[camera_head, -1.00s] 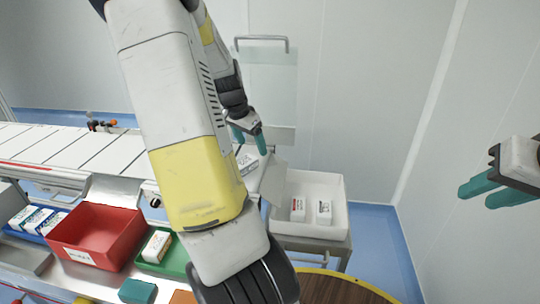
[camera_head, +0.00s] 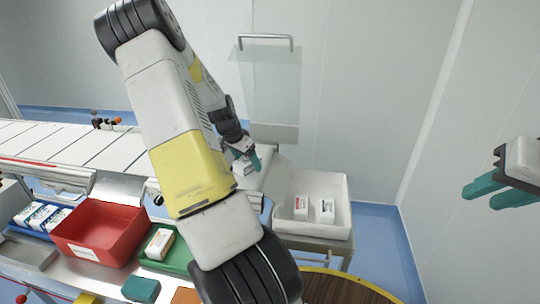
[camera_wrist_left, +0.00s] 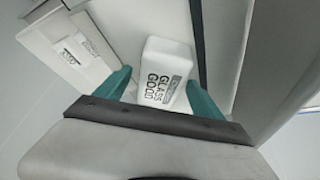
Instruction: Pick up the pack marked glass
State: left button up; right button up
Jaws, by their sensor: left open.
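The pack marked glass (camera_wrist_left: 165,75) is white with dark lettering reading "GLASS GOOD" in the left wrist view. It lies between the two teal fingers of my left gripper (camera_wrist_left: 155,92), which are open, with a visible gap on its left side. In the head view my left gripper (camera_head: 247,164) is at the right end of the conveyor, and the white pack (camera_head: 242,166) shows only in part beside the fingers. My right gripper (camera_head: 478,195) is open and empty at the right, away from the packs.
A white bin (camera_head: 345,205) right of the conveyor (camera_head: 60,140) holds two white packs (camera_head: 314,210). A red bin (camera_head: 100,228), a green tray (camera_head: 178,262) with one pack, and a blue tray (camera_head: 40,218) with several packs stand at left. A clear panel (camera_head: 268,85) rises behind.

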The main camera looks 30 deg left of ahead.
pick_arm(q)
jog(key=shift+f, duration=0.2)
dwell(0.6)
jog(key=c, duration=1.6)
